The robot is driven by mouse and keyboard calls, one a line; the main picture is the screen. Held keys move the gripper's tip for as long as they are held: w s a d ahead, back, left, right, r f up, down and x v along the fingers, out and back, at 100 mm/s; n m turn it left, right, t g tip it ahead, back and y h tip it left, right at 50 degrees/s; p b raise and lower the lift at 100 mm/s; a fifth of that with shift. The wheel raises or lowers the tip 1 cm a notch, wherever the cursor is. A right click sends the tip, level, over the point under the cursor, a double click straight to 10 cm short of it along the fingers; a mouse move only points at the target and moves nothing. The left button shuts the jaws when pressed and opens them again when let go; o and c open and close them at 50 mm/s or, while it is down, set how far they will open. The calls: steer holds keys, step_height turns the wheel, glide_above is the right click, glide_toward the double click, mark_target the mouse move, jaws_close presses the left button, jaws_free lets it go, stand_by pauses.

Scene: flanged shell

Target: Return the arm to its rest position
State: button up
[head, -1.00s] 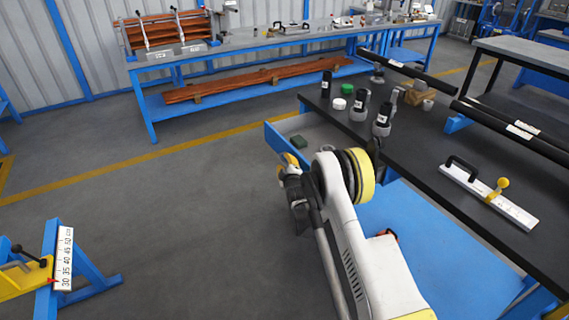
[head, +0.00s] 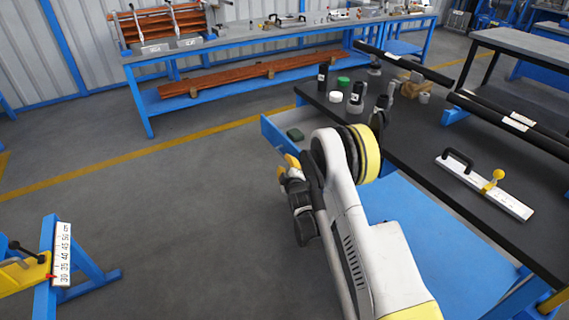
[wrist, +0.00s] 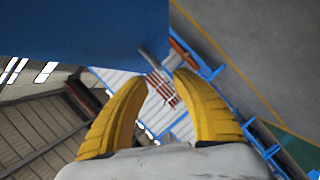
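My arm is folded in front of my body in the head view, its white links rising from the bottom edge. Nothing is held. A large blue surface (wrist: 80,30) fills the top left of the wrist view.
A dark workbench (head: 420,130) on the right carries black bottles (head: 356,97), a white ruled bar (head: 485,187) and black tubes. A blue stand (head: 50,275) is at lower left.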

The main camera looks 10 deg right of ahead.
step_height(320, 180, up, 12)
steer(key=s+r+m+g, duration=0.1)
steer(key=s+m+g, duration=0.1)
steer(key=s, duration=0.1)
steer(key=s+r+m+g, duration=0.2)
steer(key=s+r+m, duration=0.2)
steer(key=s+r, duration=0.65)
steer(key=s+m+g, duration=0.4)
steer(key=s+m, duration=0.1)
steer(key=s, duration=2.7)
steer(key=shift+s+r+g, duration=0.15)
steer(key=shift+s+g, duration=0.15)
steer(key=shift+s, duration=0.05)
